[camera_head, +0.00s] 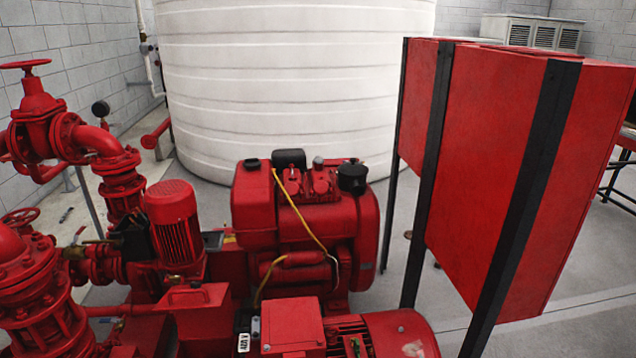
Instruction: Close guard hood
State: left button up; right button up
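The red fire pumpset fills the lower left, with an engine (305,215), a vertical motor (173,225) and a horizontal motor (400,335). A red sheet-metal piece (195,297) lies between the left pipework and the horizontal motor. It may be the guard hood, but I cannot tell for sure, nor whether it is open or closed. Its lower part is cut off by the bottom edge. Neither of my grippers is in view.
A tall red cabinet (490,150) on black legs stands close on the right. Red valves and pipes (45,125) rise at the left. A large white tank (300,80) stands behind. Some grey floor (575,325) is clear at the lower right.

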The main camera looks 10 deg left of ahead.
aim_at(205, 311)
jog(key=k+j+u, duration=0.15)
jog(key=u, duration=0.8)
jog(key=l+u, duration=0.3)
jog(key=k+l+u, duration=0.15)
jog(key=l+u, duration=0.2)
